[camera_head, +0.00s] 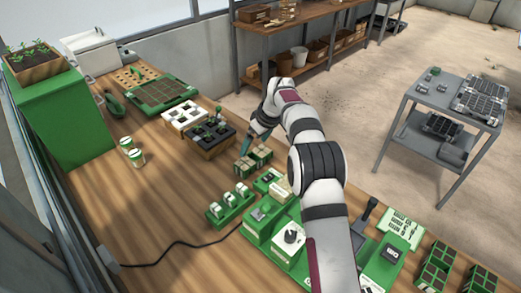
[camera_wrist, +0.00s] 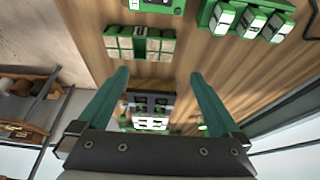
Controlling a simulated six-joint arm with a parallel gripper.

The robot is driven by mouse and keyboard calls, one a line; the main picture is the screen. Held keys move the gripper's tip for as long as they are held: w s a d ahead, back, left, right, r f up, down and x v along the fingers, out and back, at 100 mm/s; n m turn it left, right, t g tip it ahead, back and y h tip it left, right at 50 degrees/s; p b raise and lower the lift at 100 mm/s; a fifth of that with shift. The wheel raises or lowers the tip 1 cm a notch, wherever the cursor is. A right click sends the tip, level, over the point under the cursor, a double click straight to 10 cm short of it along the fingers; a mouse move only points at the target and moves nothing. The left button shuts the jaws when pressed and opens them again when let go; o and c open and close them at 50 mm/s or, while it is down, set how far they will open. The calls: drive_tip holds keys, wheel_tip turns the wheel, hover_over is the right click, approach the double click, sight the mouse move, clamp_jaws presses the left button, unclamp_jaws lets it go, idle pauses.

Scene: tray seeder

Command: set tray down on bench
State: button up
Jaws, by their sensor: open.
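My gripper (camera_head: 250,141) hangs over the wooden bench (camera_head: 160,200), beside the right end of a dark tray. Its two teal fingers (camera_wrist: 157,78) are spread wide in the wrist view, with nothing held between them. The dark tray (camera_head: 207,152) lies on the bench just left of the gripper; it shows between the fingers in the wrist view (camera_wrist: 150,98). A white tray (camera_head: 172,110) with dark cells lies behind it. A larger green tray (camera_head: 143,92) lies farther back. I cannot tell which tray the task means.
A small block of tan cells (camera_head: 254,161) stands close below the gripper. A green holder with white items (camera_head: 229,204) and a green control station (camera_head: 290,245) are nearer. Small jars (camera_head: 132,152) stand at left. A grey cart (camera_head: 440,100) is across the floor. The bench's left middle is clear.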

drive_tip(key=s+d+r+m+g, duration=0.1)
drive_tip(key=s+d+r+m, duration=0.15)
drive_tip(key=s+r, duration=0.45)
drive_tip(key=s+d+r+m, duration=0.1)
drive_tip(key=s+r+m, duration=0.25)
drive_tip(key=s, duration=0.45)
drive_tip(key=s+d+f+m+g+h, duration=0.1)
drive_tip(key=s+m, duration=0.7)
drive_tip(key=s, duration=2.4)
drive_tip(key=shift+s+d+f+m+g, duration=0.35)
drive_tip(key=shift+d+f+g, duration=0.35)
drive_tip(key=shift+d+f, duration=0.25)
drive_tip(key=shift+r, duration=0.1)
